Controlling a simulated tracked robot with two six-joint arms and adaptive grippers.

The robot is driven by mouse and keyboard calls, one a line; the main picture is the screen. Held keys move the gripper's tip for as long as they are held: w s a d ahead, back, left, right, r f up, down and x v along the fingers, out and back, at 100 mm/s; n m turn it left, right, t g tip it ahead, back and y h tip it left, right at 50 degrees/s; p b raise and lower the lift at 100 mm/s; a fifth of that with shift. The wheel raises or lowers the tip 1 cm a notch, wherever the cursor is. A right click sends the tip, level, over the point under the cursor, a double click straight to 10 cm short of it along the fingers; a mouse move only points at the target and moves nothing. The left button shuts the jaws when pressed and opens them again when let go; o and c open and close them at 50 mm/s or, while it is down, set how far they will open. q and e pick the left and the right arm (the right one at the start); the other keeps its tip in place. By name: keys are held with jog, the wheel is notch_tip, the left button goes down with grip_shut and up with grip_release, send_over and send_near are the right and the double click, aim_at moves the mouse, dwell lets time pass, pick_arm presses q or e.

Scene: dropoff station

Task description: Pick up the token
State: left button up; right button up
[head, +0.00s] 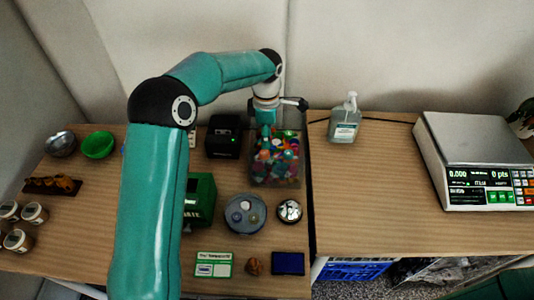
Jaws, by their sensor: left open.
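My left arm rises from the bottom and bends over to the back of the table. Its gripper (267,130) points down at the back edge of a clear bin (276,185) full of small bright-coloured pieces. The gripper is open, but its fingertips are small and partly lost against the pieces. I cannot tell whether it touches any. A round blue-grey dish (231,228) in front of the bin holds a few small round discs (237,216), which may be tokens. I cannot single out one certain token. My right gripper is not in view.
A black box (223,137) stands left of the bin, and a green box (202,198) is partly behind my arm. A silvery round object (289,210) is beside the dish. A pump bottle (345,120) and a scale (477,160) stand right. The right table's front is clear.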

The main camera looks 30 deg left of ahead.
aim_at(266, 152)
pick_arm(q)
jog(key=shift+s+a+f, duration=0.1)
jog(key=shift+s+f, duration=0.05)
jog(key=shift+f, duration=0.45)
jog(key=shift+f+p, duration=0.75)
jog(key=shift+f, duration=1.9)
jog(key=c, duration=0.5)
